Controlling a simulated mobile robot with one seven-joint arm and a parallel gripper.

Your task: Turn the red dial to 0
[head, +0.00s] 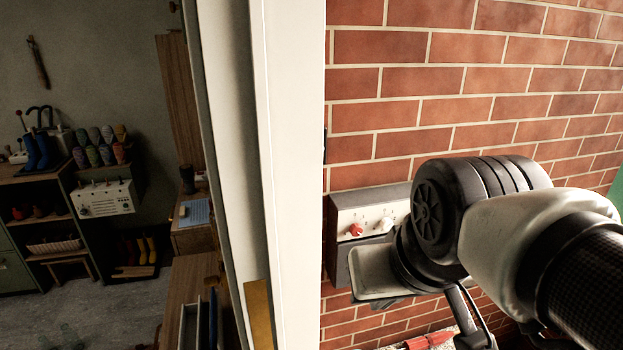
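The red dial (354,230) sits on the pale front panel of a grey control box (342,217) mounted on the brick wall. A white knob (387,223) is to its right, and small marks show on the panel. I cannot read which number the red dial points to. My gripper (382,274) is just below and in front of the box, its pale flat part under the red dial. A gap seems to lie between it and the dial. Its fingertips are not clear, so I cannot tell whether it is open. My dark wrist hides the box's right end.
A white door frame (295,180) stands close on the left of the box. Beyond it is a dim room with shelves, boots (40,150) and a wooden bench (190,240). A red object (430,340) lies below my arm at the bottom edge.

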